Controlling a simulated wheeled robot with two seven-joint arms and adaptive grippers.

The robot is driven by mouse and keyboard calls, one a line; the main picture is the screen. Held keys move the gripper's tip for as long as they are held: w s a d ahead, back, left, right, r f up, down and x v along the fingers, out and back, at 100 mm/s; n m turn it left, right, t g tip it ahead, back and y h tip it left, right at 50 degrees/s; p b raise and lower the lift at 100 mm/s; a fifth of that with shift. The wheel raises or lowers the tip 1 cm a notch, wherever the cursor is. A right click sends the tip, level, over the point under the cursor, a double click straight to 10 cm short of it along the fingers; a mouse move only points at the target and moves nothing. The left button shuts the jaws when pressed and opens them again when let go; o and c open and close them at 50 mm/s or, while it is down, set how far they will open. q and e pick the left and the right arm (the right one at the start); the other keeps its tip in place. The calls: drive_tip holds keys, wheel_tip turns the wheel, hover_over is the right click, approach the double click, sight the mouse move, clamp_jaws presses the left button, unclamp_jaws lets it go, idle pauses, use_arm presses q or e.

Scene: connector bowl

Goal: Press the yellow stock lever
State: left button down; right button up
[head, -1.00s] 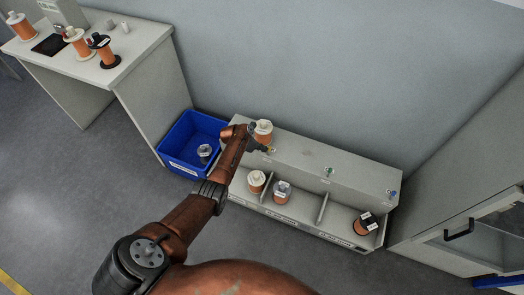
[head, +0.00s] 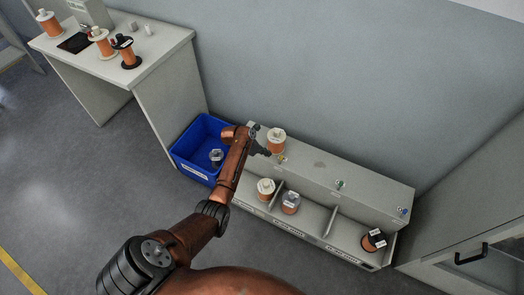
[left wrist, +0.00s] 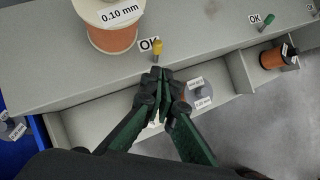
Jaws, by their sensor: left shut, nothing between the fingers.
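The yellow lever (left wrist: 157,50) stands out from the top of the grey shelf unit beside an "OK" label in the left wrist view. In the head view it is a small yellow spot (head: 281,158) by the orange spool on the unit's top. My left gripper (left wrist: 160,74) is shut and empty, its fingertips just short of the lever in that picture. I cannot tell whether they touch it. In the head view the left gripper (head: 264,151) is at the unit's left end, left of the lever. My right gripper is not in view.
The orange spool (left wrist: 112,38) marked 0.10 mm stands close to the lever. A green lever (head: 339,184) and a blue one (head: 403,211) are further right. Spools sit in the lower compartments. A blue bin (head: 183,152) adjoins the unit's left end.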

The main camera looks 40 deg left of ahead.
use_arm(q)
drive_tip(key=shift+v, duration=2.1)
drive_tip(key=s+f+m+g+y+p, duration=0.2)
drive_tip(key=s+f+m+p, duration=0.45)
drive_tip(key=s+f, duration=0.85)
drive_tip(key=s+f+m+g+y+p, duration=0.25)
drive_tip(key=s+f+m, duration=0.75)
drive_tip(key=s, duration=0.9)
drive_tip(key=s+d+f+m+p, duration=0.1)
drive_tip(key=s+m, duration=0.4)
drive_tip(key=s, duration=0.7)
drive_tip(key=s+d+f+m+p, duration=0.2)
drive_tip(key=s+d+m, duration=0.3)
drive_tip(key=s, duration=0.7)
drive_tip(key=s+d+f+m+g+p, duration=0.1)
drive_tip(key=s+d+m+p, duration=0.2)
drive_tip(key=s, duration=1)
drive_tip(key=m, duration=0.3)
drive_tip(key=shift+f, duration=0.25)
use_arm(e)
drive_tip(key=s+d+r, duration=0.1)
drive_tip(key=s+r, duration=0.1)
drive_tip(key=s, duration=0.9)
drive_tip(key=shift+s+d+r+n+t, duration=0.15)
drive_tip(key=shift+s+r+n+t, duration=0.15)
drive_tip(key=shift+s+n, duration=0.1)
